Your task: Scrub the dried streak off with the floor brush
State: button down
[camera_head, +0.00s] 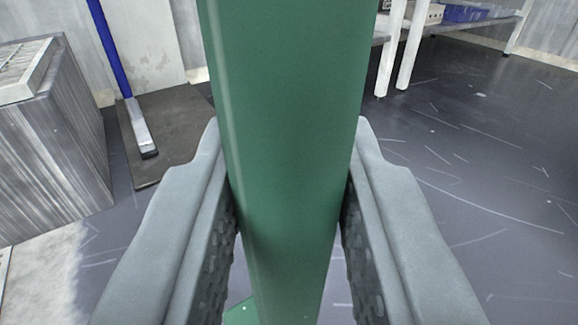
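My gripper (291,215) is in the middle of the view, its two grey fingers closed against both sides of a thick green handle (285,120). The handle runs from the top edge down between the fingers. A small piece of green (240,313) shows low down beside it, probably part of the floor brush's head. Most of the head and any bristles are hidden or out of view. Thin pale lines and scuffs (490,208) mark the dark floor (455,185). I cannot tell which, if any, is the dried streak.
A blue-handled tool (108,48) stands on a dark mat (178,125) at the back left. A metal cabinet (60,140) stands at left, with pale floor (45,270) before it. A white-legged shelf (415,40) is at back right. The right floor is open.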

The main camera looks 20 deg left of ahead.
jog(key=shift+s+a+r, duration=0.1)
jog(key=shift+s+a, duration=0.4)
jog(key=shift+s, duration=0.25)
jog(key=shift+s+a+r, duration=0.1)
jog(key=shift+s+a, duration=0.4)
jog(key=shift+s, duration=0.2)
jog(key=shift+s, duration=0.1)
jog(key=shift+s+a+f, duration=0.15)
jog(key=shift+s+a, duration=0.35)
jog(key=shift+s, duration=0.2)
jog(key=shift+s+a+f, duration=0.1)
jog(key=shift+s+a, duration=0.4)
jog(key=shift+s, duration=0.15)
